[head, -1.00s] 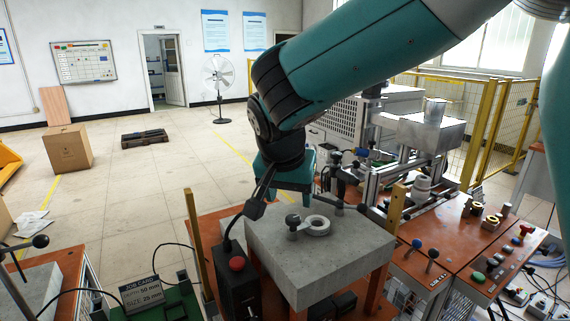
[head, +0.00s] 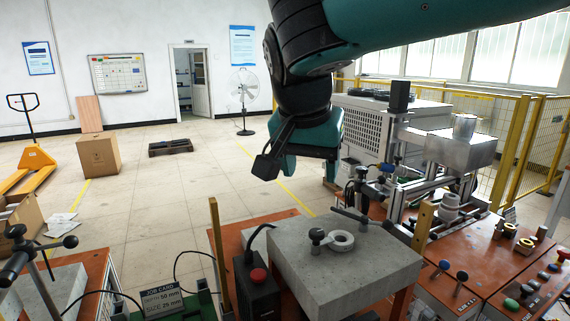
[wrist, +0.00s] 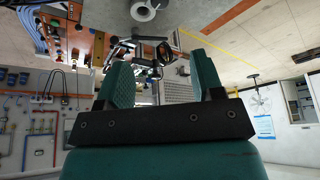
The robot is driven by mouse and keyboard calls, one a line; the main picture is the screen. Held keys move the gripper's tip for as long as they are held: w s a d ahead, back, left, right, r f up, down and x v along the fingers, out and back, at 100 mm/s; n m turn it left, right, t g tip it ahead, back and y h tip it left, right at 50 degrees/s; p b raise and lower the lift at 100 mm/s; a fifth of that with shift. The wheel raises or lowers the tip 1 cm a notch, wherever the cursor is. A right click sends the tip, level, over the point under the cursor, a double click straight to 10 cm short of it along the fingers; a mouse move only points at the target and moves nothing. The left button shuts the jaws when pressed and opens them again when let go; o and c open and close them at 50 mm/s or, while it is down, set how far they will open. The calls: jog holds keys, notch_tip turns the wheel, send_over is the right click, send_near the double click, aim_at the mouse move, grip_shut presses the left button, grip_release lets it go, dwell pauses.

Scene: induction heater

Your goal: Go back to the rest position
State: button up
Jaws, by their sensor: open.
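My gripper (head: 312,160) hangs from my teal and black arm in the head view, above and behind the grey block and apart from it. In the wrist view my gripper (wrist: 157,62) shows two teal fingers spread apart with nothing held between them. A pale ring (head: 341,241) lies on top of the grey block (head: 345,275), beside a black-knobbed post (head: 317,240). The ring also shows at the top of the wrist view (wrist: 143,11), where the room appears upside down.
A black box with a red button (head: 258,275) stands left of the block. A metal machine (head: 455,150) and an orange bench with knobs (head: 490,265) are at the right. Yellow fencing (head: 520,140) stands behind. Open floor (head: 215,190) lies to the left, with a cardboard box (head: 98,153).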

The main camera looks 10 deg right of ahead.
jog(key=s+f+n+g+y, duration=0.1)
jog(key=s+f+n+y, duration=0.1)
jog(key=s, duration=0.4)
jog(key=s+f+n+g+y, duration=0.1)
jog(key=s+f+n+y, duration=0.1)
jog(key=s+f+n, duration=0.3)
jog(key=s+f+n+g+y, duration=0.1)
jog(key=s+f+n+y, duration=0.1)
jog(key=s+n, duration=0.5)
jog(key=shift+s+a+f+g+y+b, duration=0.15)
jog(key=shift+s+f+g+y+b, duration=0.3)
jog(key=shift+s+f, duration=0.5)
